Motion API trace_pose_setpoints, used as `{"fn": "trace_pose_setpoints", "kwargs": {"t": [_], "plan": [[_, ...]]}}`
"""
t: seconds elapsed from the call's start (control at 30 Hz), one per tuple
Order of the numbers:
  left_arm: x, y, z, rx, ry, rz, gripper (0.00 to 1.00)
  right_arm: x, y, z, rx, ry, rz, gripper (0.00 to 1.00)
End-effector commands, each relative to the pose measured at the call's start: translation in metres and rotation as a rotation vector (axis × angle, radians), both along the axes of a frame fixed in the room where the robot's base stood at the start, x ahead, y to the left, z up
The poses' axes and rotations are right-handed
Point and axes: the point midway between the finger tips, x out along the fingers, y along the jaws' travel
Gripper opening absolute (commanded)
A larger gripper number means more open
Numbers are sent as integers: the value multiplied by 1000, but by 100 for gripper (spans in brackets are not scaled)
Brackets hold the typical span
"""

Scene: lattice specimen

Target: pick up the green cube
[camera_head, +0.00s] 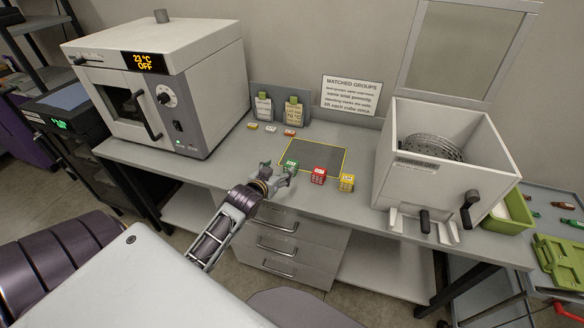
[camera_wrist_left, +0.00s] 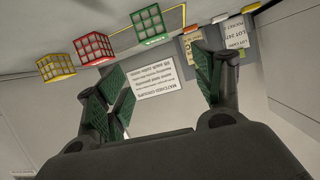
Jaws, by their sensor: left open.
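The green lattice cube (camera_head: 291,164) stands on the grey bench at the front left corner of a dark, yellow-edged mat (camera_head: 318,154). In the left wrist view, which looks upside down, the green cube (camera_wrist_left: 149,24) shows at the top, beyond the fingers and not between them. My left gripper (camera_head: 281,174) is just in front of the cube, close to it; the head view does not show whether they touch. In the left wrist view its green-padded fingers (camera_wrist_left: 162,85) are spread wide with nothing between them. My right gripper is not in view.
A red cube (camera_head: 318,175) and a yellow cube (camera_head: 347,182) stand right of the green cube. An oven (camera_head: 165,85) is at left, a large open-topped box (camera_head: 440,165) at right. Two tagged pouches and a sign (camera_head: 350,95) stand behind. The mat's middle is clear.

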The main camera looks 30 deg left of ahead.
Motion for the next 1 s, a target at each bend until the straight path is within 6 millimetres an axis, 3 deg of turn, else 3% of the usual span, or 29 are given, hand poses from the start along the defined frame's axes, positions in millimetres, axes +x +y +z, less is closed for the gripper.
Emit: {"fn": "trace_pose_setpoints", "kwargs": {"t": [0.67, 1.0], "plan": [[-2, 2, -6, -52, 20, 28, 68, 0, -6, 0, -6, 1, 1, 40], [16, 4, -13, -52, 19, 28, 68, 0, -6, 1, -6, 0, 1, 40]]}}
